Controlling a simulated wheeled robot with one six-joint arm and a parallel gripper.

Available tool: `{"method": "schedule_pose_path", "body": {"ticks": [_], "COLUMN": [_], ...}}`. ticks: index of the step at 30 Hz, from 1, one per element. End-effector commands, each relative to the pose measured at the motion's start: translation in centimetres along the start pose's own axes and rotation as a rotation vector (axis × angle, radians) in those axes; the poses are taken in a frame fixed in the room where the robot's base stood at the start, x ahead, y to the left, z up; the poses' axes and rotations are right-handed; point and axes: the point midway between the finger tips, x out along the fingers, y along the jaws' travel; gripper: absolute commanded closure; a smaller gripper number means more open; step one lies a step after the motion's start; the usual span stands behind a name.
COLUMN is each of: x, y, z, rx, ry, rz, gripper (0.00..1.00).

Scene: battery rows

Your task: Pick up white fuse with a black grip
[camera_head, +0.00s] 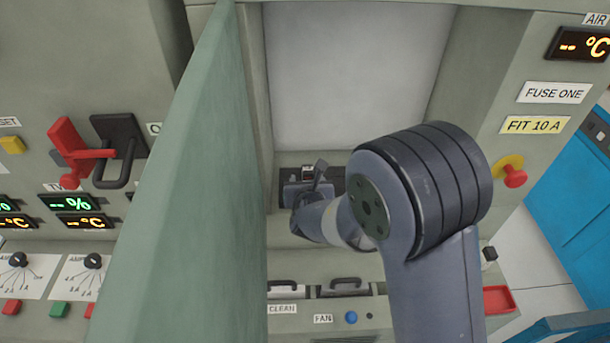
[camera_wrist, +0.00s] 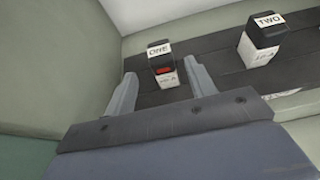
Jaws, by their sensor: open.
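In the wrist view, a fuse block with a black top labelled ONE (camera_wrist: 159,50) has a red band and a white lower part with small print. It sits on a dark strip, between the two fingers of my gripper (camera_wrist: 161,70), with gaps on both sides. A second block, labelled TWO (camera_wrist: 264,35), with a black top and white lower part, stands to the right, outside the fingers. In the head view my gripper (camera_head: 307,180) is open inside the cabinet recess. A small part of a block (camera_head: 308,172) shows by its fingers; my arm hides much there.
A green cabinet door (camera_head: 190,190) stands open left of the recess. Signs FUSE ONE (camera_head: 553,93) and FIT 10 A (camera_head: 535,125) are on the right panel. A red-and-yellow knob (camera_head: 514,175) sits below them. Dark handles (camera_head: 345,285) are below the recess.

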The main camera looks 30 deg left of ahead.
Motion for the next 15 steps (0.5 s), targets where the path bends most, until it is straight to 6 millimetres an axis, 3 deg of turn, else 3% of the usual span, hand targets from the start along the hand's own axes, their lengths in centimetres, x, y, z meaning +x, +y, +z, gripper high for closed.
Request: {"method": "schedule_pose_path", "body": {"ticks": [8,15], "x": [1.5,4.3], "y": [-0.1,-0.2], "z": [0.1,-0.1], "rx": [0.0,0.001], "ry": [0.001,0.001], "rz": [-0.001,-0.001], "gripper": [0.47,0.47]}}
